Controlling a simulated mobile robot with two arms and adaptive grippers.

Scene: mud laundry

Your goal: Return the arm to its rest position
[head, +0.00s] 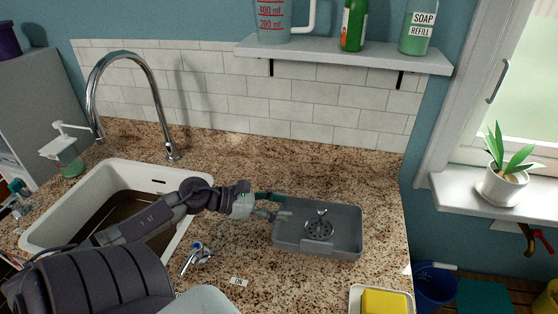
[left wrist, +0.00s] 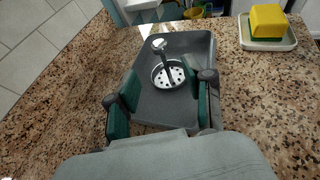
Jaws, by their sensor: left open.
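My left arm reaches in from the left in the head view, across the sink's front edge. My left gripper (head: 276,206) is at the left side of a grey tray (head: 345,246). In the left wrist view its two green-padded fingers (left wrist: 160,108) are spread apart with nothing between them held. The tray (left wrist: 150,112) lies on the granite counter. A metal strainer with an upright stem (head: 319,229) sits inside the tray, and it also shows beyond the fingers in the left wrist view (left wrist: 168,74). My right gripper is not in view.
A white sink (head: 60,211) with a tall chrome faucet (head: 127,57) is at the left. A small tap (head: 195,257) stands on the counter. A yellow sponge (head: 386,302) lies on a dish at the front right. A shelf (head: 345,53) hangs above. The counter behind the tray is clear.

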